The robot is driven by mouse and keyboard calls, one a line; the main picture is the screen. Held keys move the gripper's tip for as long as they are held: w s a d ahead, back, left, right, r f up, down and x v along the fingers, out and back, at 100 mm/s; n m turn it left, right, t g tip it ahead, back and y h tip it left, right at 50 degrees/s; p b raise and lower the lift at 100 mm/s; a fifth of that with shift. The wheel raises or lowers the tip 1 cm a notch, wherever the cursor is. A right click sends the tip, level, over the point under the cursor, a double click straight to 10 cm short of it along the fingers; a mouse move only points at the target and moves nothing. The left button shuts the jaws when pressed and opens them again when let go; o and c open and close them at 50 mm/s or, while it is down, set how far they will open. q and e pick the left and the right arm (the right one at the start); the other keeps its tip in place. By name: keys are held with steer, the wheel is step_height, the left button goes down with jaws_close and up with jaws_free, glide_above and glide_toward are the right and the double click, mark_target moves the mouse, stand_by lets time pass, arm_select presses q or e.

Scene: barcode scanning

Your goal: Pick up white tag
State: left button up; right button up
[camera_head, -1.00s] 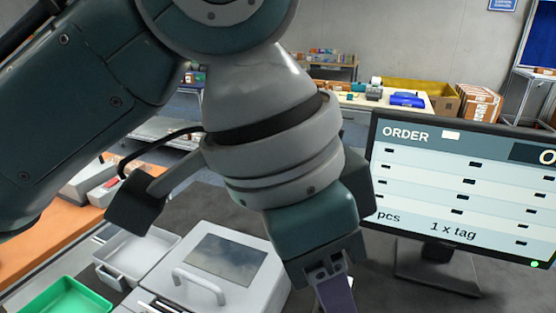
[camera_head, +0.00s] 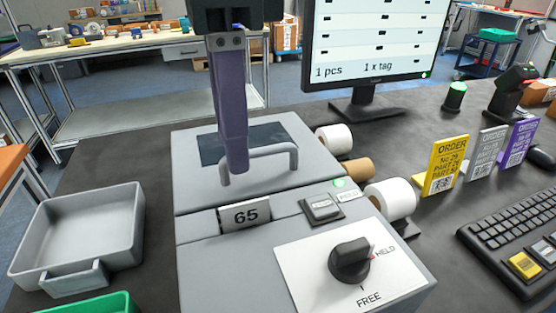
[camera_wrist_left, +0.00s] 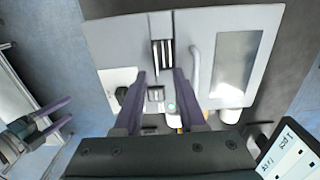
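Whether the tips touch anything is unclear. My right gripper (camera_wrist_left: 62,108) shows at the left of the wrist view, open and empty, apart from the machine.
A grey bin (camera_head: 85,230) and a green bin (camera_head: 90,305) lie left of the machine. White rolls (camera_head: 390,199) are on its right side. Order cards (camera_head: 444,166), a keyboard (camera_head: 515,230) and a monitor (camera_head: 375,45) stand to the right. A dial knob (camera_head: 350,259) sits in front.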

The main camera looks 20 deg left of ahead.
mark_target(244, 203)
arm_select(q)
step_height(244, 203, down, 2)
steer(key=shift+w+d+f, duration=0.1)
steer(key=f, duration=0.5)
steer(key=shift+s+d+f, duration=0.25)
steer(key=shift+s, duration=0.05)
jaws_close()
